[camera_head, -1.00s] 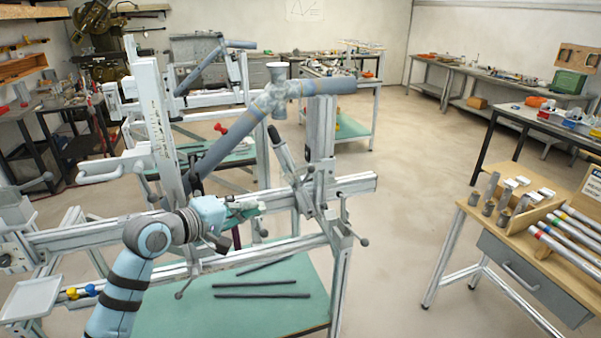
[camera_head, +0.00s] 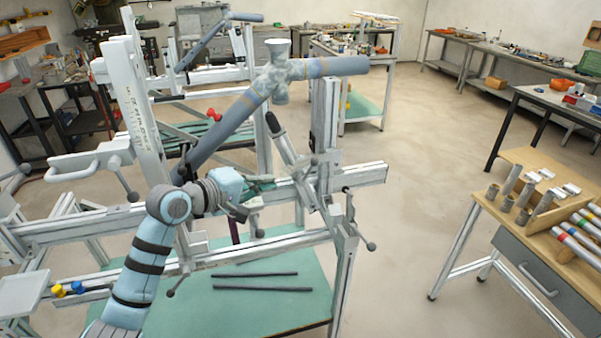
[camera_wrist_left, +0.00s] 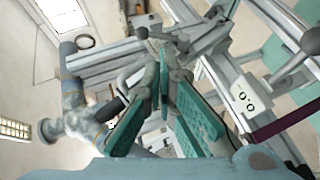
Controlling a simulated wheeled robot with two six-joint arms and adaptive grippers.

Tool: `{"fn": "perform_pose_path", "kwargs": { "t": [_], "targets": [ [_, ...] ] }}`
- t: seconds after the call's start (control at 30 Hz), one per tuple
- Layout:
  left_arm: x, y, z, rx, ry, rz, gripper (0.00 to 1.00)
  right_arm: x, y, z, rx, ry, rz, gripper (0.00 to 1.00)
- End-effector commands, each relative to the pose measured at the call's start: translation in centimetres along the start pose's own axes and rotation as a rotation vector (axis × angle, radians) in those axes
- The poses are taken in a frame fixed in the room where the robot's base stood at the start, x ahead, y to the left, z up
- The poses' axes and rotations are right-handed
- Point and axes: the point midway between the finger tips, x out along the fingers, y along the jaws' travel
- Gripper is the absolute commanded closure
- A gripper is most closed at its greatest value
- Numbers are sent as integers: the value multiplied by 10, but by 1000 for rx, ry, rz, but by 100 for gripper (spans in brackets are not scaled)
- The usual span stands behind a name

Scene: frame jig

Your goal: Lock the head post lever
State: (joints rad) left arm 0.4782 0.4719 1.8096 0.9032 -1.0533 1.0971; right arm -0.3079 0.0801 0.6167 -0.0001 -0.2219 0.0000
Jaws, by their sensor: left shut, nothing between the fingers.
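The grey-blue bicycle frame (camera_head: 225,130) sits in the jig, its joint with the flared upright tube at the top. The grey upright head post (camera_head: 324,125) stands under the frame's right-hand tube. A lever with a black grip (camera_head: 273,124) leans up and left from the post's foot on the rail. My left gripper (camera_head: 262,187), with teal finger pads, is shut and empty, left of the lever's lower end and apart from its grip. In the left wrist view its fingers (camera_wrist_left: 160,75) show close together, with a dark grip (camera_wrist_left: 115,105) beside them. My right gripper is not visible.
The jig's long rail (camera_head: 350,178) runs under the gripper. Smaller ball-ended handles (camera_head: 370,246) stick out at the right. Dark rods (camera_head: 262,289) lie on the green table (camera_head: 220,318). A wooden bench (camera_head: 530,165) with tubes stands right, with open floor between.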

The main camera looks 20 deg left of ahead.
Motion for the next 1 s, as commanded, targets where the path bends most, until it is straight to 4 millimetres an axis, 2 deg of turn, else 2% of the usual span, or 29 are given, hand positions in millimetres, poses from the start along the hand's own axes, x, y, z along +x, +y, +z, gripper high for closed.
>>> {"fn": "perform_pose_path", "kwargs": {
  "t": [0.2,0.5,0.7,1.0],
  "targets": [
    [46,2,2,-4,-7,1,100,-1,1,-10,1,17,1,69],
    [106,2,3,0,-6,0,100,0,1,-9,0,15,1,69],
    [124,1,2,2,-4,0,100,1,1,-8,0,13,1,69],
    [125,1,2,2,-3,0,100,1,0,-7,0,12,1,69]
  ]
}}
